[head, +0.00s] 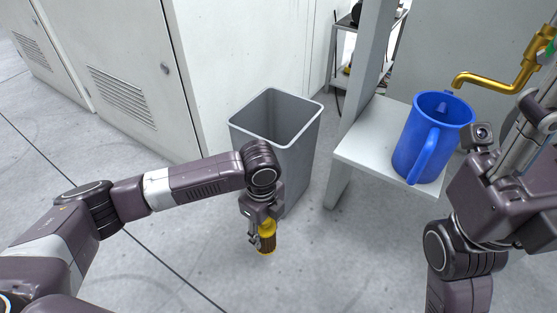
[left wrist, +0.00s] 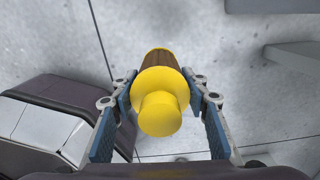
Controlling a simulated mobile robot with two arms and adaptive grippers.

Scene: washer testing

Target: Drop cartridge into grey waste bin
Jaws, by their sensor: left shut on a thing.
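The cartridge (head: 267,238) is yellow with a brown ribbed section, and it hangs upright above the floor. My left gripper (head: 262,236) is shut on it. The left wrist view shows the yellow end of the cartridge (left wrist: 160,105) between the two fingers of the left gripper (left wrist: 160,100). The grey waste bin (head: 245,123) is open at the top and stands on the floor behind my left gripper. The gripper and cartridge are in front of the bin and below its rim. My right arm is at the right edge, and its fingers cannot be made out clearly.
A blue jug (head: 408,150) stands on a white bench (head: 365,145) right of the bin, below a brass tap (head: 500,82). Grey cabinets (head: 125,60) stand behind and left of the bin. The floor (head: 190,255) in front is clear.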

